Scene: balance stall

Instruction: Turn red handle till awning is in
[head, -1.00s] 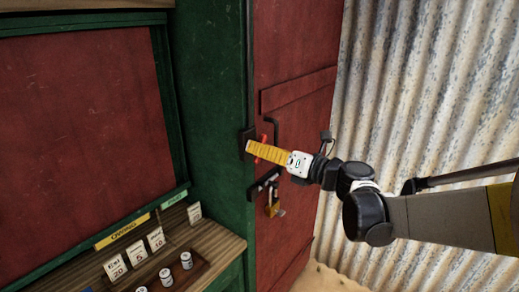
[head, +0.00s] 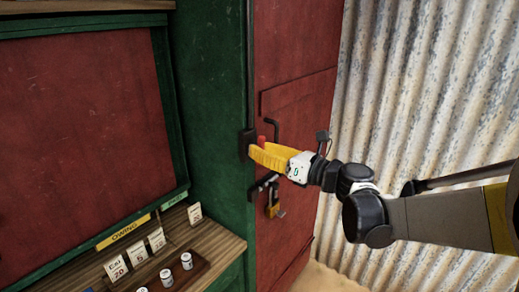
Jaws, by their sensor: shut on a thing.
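The red handle (head: 262,141) shows as a small red piece just above my yellow fingers, beside a black mount (head: 246,144) on the edge of the green post. My gripper (head: 262,156) is shut on the red handle, and its fingers hide most of it. The gripper reaches in from the right, with its fingers pointing left at the mount. I cannot make out an awning in this view.
A red door (head: 295,110) with a black pull (head: 272,128) and a brass padlock (head: 274,209) is close behind and below my gripper. A wooden counter (head: 215,247) with price cards and small weights is at lower left. A corrugated wall (head: 415,90) stands at right.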

